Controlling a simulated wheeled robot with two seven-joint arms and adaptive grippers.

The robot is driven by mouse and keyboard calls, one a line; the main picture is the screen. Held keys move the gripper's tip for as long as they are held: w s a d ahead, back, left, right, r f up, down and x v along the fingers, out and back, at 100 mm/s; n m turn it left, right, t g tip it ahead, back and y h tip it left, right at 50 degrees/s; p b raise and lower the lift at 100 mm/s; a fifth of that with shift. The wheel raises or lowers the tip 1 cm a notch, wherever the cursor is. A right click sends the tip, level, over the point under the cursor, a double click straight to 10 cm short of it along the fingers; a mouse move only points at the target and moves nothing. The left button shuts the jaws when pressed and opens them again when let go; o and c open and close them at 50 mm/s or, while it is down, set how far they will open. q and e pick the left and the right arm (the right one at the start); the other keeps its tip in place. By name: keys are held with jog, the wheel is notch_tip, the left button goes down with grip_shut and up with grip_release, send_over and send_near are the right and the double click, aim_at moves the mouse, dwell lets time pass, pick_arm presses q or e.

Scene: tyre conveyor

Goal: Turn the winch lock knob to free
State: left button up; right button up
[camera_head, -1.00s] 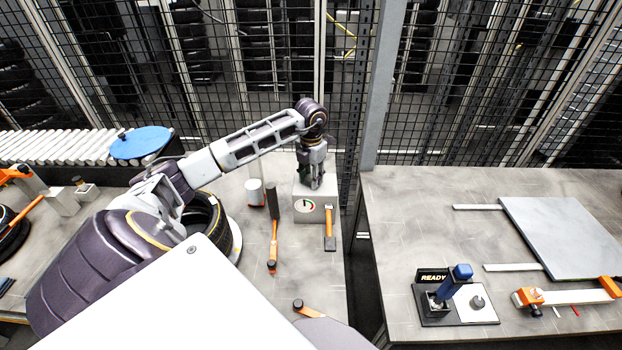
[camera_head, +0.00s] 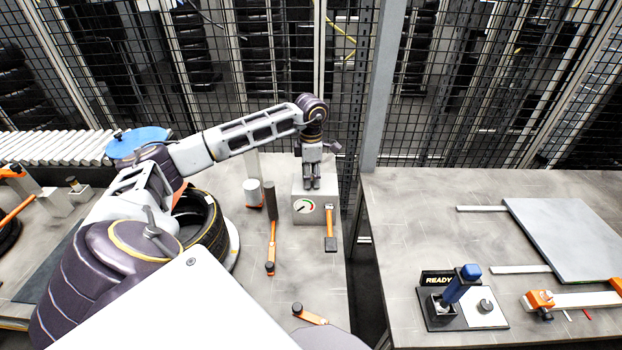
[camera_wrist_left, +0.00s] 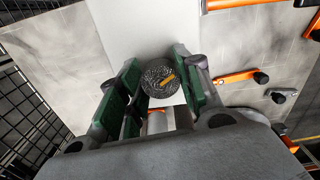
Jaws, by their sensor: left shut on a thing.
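The winch lock knob (camera_wrist_left: 158,73) is a round, dark, ridged knob with an orange pointer mark. It sits on top of a light grey box (camera_head: 320,213). My left gripper (camera_head: 313,186) points down over the box top and hides the knob in the head view. In the left wrist view, the green-padded fingers (camera_wrist_left: 160,84) are on either side of the knob, shut on it. The orange mark lies slantwise across the knob. The box front carries a gauge (camera_head: 303,206) with coloured bands. My right gripper is not in view.
Orange-handled levers (camera_head: 271,250) lie close to the box front, one (camera_head: 331,230) at its right edge. A tyre (camera_head: 206,240) lies left. A mesh fence (camera_head: 230,90) stands behind. A gap separates the right table (camera_head: 400,230), which holds a blue-handled lever (camera_head: 461,285) marked READY.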

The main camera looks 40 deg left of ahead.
pick_arm(q)
jog(key=m, duration=0.3)
jog(key=shift+b, duration=0.4)
jog(key=m, duration=0.2)
jog(key=shift+m+b, duration=0.3)
jog(key=shift+m, duration=0.3)
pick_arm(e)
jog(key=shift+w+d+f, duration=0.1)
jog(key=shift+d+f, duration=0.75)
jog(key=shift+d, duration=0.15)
pick_arm(q)
jog(key=shift+m, duration=0.3)
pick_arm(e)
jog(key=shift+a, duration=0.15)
